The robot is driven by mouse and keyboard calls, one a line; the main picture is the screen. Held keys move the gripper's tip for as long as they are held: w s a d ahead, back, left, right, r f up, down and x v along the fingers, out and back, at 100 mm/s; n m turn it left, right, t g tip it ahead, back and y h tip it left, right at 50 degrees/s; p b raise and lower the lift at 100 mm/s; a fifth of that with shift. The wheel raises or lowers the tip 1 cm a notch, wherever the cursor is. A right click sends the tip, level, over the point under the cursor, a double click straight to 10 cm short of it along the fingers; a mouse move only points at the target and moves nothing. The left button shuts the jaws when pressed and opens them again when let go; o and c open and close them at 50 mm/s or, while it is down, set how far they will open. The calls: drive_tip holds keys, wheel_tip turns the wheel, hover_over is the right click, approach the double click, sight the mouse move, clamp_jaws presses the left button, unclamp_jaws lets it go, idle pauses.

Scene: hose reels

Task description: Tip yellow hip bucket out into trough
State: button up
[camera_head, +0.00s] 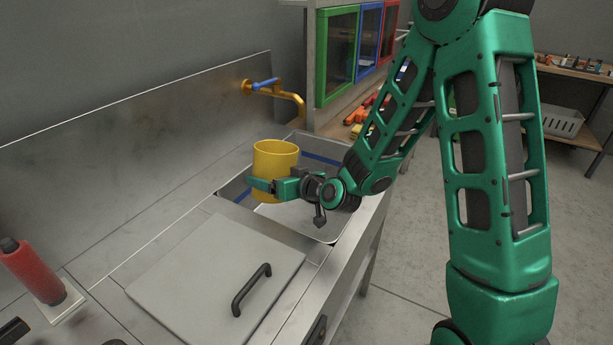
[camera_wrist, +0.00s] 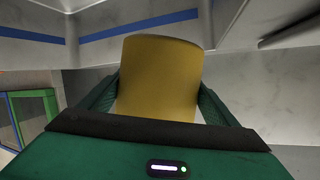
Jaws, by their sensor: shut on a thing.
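The yellow bucket (camera_head: 274,165) is upright in the head view, over the open metal trough (camera_head: 318,222) set in the counter. My gripper (camera_head: 266,187) is shut on the bucket from the right, with its fingers around the bucket's side. In the wrist view the bucket (camera_wrist: 160,75) stands between the two green fingers of my gripper (camera_wrist: 160,100). What the bucket holds is hidden. The trough has a blue stripe along its inner wall, and my arm covers part of its right side.
A brass tap (camera_head: 290,98) with a blue handle is on the wall behind the trough. A grey lid with a black handle (camera_head: 251,290) lies on the counter in front. A red cylinder (camera_head: 32,271) stands at the left. Coloured-frame cabinets (camera_head: 339,55) stand behind.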

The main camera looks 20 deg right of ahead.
sight(283, 165)
drive_tip(key=shift+w+d+f+m, duration=0.15)
drive_tip(key=shift+d+f+m, duration=0.05)
drive_tip(key=shift+f+m, duration=0.35)
drive_tip(key=shift+w+d+m+g+y+b, duration=0.15)
drive_tip(key=shift+d+m+g+y+b, duration=0.15)
drive_tip(key=shift+m+y+b, duration=0.25)
drive_tip(key=shift+w+d+f+m+g+y+b, duration=0.2)
drive_tip(key=shift+d+f+m+g+y+b, duration=0.15)
drive_tip(key=shift+f+m, duration=0.3)
drive_tip(key=shift+m+y+b, duration=0.3)
drive_tip(key=shift+m+b, duration=0.15)
drive_tip(key=shift+b, duration=0.15)
drive_tip(key=shift+a+f+m+g+y+b, duration=0.1)
drive_tip(key=shift+f+m+g+y+b, duration=0.2)
drive_tip(key=shift+f+m+b, duration=0.3)
drive_tip(key=shift+r+m, duration=0.2)
drive_tip(key=shift+m, duration=0.1)
drive_tip(key=shift+s+r+y, duration=0.1)
drive_tip(key=shift+r+y, duration=0.2)
drive_tip(key=shift+r, duration=0.05)
drive_tip(key=shift+r+m+y+b, duration=0.5)
drive_tip(key=shift+r+m+b, duration=0.5)
drive_tip(key=shift+b, duration=0.05)
drive_tip(key=shift+w+d+r+m+b, duration=0.3)
drive_tip(key=shift+d+r+m+b, duration=0.15)
drive_tip(key=shift+b, duration=0.3)
drive_tip(key=shift+r, duration=0.1)
drive_tip(key=shift+w+d+r+m+g+y, duration=0.25)
drive_tip(key=shift+r+m+y, duration=0.05)
drive_tip(key=shift+m, duration=0.05)
